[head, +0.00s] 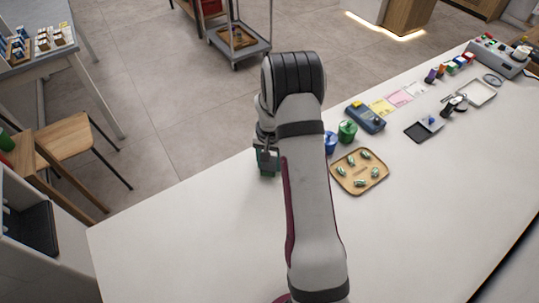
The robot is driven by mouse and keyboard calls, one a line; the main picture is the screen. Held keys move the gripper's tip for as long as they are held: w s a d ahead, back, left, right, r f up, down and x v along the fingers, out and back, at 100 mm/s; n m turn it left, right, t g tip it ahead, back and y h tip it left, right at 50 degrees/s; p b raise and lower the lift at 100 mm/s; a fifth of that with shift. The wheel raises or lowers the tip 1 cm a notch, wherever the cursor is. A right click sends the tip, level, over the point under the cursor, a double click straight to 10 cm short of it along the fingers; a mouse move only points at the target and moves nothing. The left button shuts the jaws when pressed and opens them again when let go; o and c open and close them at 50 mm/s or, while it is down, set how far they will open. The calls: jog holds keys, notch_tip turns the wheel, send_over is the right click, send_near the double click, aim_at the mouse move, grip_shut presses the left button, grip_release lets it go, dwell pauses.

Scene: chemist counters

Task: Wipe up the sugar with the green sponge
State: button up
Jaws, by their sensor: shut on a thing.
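My gripper (265,150) is near the far edge of the white counter (180,240), left of my arm. It points down and is shut on the green sponge (267,166), a dark green block at its fingertips. The sponge is at or just above the counter top; I cannot tell whether it touches. My arm link hides part of the counter to the right of the sponge. I cannot make out any sugar on the white surface.
A wooden tray (344,182) with several green-wrapped pieces lies right of my arm. A green container (347,131) and a blue container (331,142) stand behind it, near a blue device (366,117). The counter's left front part is clear.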

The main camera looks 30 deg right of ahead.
jog(key=shift+s, duration=0.45)
jog(key=shift+c, duration=0.6)
jog(key=shift+s+f, duration=0.1)
jog(key=shift+s, duration=3.65)
jog(key=shift+w+d, duration=0.1)
jog(key=shift+d, duration=0.4)
jog(key=shift+w+d, duration=0.15)
jog(key=shift+d, duration=0.05)
jog(key=shift+w, duration=3.8)
jog(key=shift+w+d, duration=0.15)
jog(key=shift+w, duration=0.05)
jog(key=shift+d, duration=0.4)
jog(key=shift+s, duration=4.2)
notch_tip(320, 180, up, 8)
jog(key=shift+r, duration=0.1)
